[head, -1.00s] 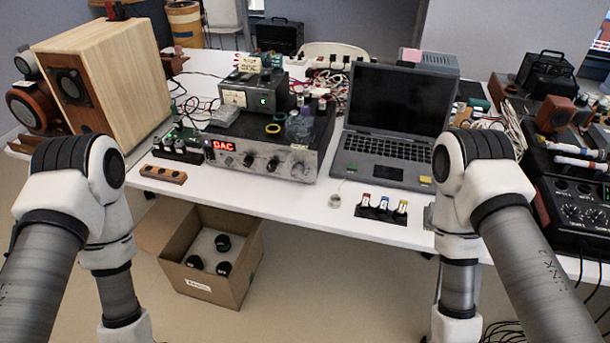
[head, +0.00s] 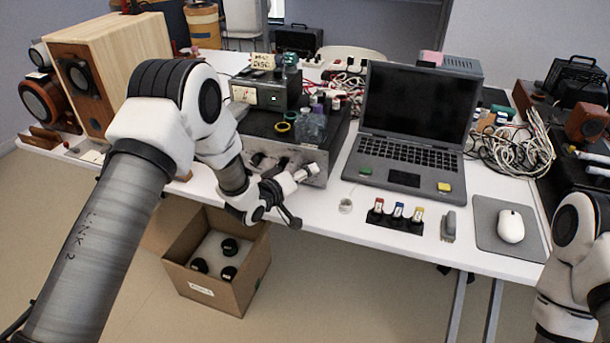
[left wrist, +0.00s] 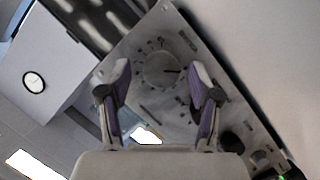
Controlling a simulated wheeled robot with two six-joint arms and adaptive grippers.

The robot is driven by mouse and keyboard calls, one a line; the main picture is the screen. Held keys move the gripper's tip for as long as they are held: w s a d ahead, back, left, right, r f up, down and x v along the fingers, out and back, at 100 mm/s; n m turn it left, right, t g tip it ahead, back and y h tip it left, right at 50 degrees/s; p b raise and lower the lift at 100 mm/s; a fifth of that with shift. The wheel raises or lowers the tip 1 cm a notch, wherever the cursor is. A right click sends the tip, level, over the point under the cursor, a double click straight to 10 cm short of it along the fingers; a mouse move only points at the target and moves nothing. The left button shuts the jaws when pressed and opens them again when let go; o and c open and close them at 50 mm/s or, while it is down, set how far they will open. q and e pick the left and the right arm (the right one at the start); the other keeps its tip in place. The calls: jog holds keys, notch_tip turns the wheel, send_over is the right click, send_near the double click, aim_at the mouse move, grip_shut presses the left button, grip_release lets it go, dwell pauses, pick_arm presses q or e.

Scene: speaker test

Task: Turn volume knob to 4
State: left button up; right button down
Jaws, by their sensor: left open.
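The amplifier (head: 318,158), with a silver front panel, stands on the table, its front partly hidden by my left arm. My left gripper (head: 298,183) is in front of this panel. In the left wrist view, a round silver knob (left wrist: 161,70) with a dark pointer line and a printed scale sits on the panel. The open fingers of my left gripper (left wrist: 159,80) are on either side of it in the picture; I cannot tell whether they touch it. The scale numbers are too small to read. My right gripper is out of view.
A black knob (left wrist: 232,142) is beside the right finger in the wrist view. The laptop (head: 412,130) stands right of the amplifier. Coloured items on a black holder (head: 394,224) are at the table's front edge. An open cardboard box (head: 228,290) is on the floor below.

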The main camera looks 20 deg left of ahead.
pick_arm(q)
jog(key=shift+w+f, duration=0.1)
jog(key=shift+w, duration=0.1)
jog(key=c, duration=1.1)
jog(key=shift+c, duration=0.2)
